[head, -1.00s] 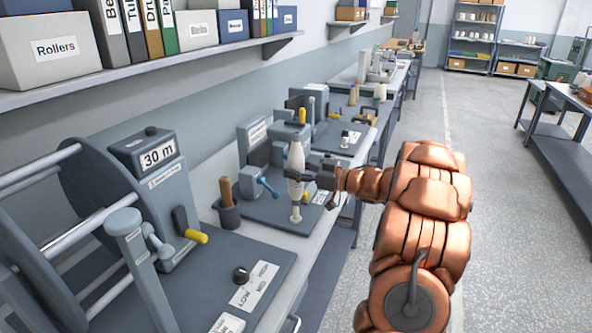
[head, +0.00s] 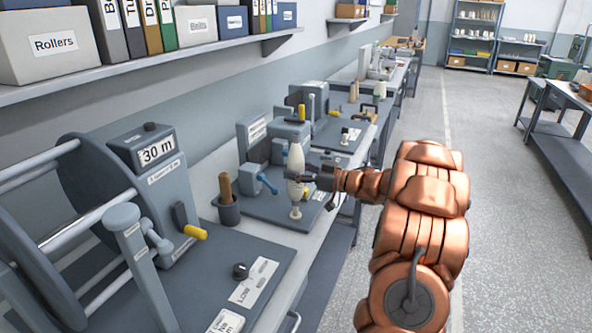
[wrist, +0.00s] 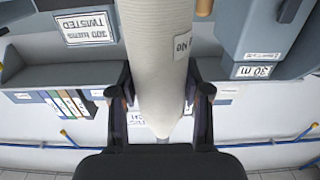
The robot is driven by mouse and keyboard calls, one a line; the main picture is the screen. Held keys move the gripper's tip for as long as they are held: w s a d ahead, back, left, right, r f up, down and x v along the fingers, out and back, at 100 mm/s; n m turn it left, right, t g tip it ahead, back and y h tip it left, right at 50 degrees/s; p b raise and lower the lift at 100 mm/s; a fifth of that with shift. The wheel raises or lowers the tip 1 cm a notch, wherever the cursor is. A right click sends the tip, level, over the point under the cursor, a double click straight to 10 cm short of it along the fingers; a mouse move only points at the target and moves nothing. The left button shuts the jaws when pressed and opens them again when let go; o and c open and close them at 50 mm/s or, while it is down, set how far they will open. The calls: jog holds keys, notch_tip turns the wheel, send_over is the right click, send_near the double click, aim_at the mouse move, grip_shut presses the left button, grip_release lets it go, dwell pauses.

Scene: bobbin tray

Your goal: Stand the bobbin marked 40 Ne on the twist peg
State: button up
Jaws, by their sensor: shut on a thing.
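My gripper (head: 304,177) is shut on a pale, cone-wound bobbin (head: 295,162) and holds it about upright over the front of a grey bench unit. In the wrist view the bobbin (wrist: 160,45) runs between the two fingers (wrist: 162,98), and a white label on its side is cut off, so its number is not readable. A small round pale base (head: 296,214) shows directly below the bobbin. The peg itself is not distinguishable, and I cannot tell whether the bobbin is around it or just above it.
A blue-handled lever (head: 267,184) stands close left of the bobbin. A dark cup with a wooden handle (head: 228,208) is further left. The 30 m reel machine (head: 152,160) fills the near left bench. The aisle floor on the right is clear.

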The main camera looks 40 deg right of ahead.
aim_at(303, 184)
jog(key=shift+f+b, duration=0.8)
jog(key=shift+f, duration=1.25)
jog(key=o, duration=1.3)
jog(key=v, duration=1.2)
jog(key=shift+d, duration=0.1)
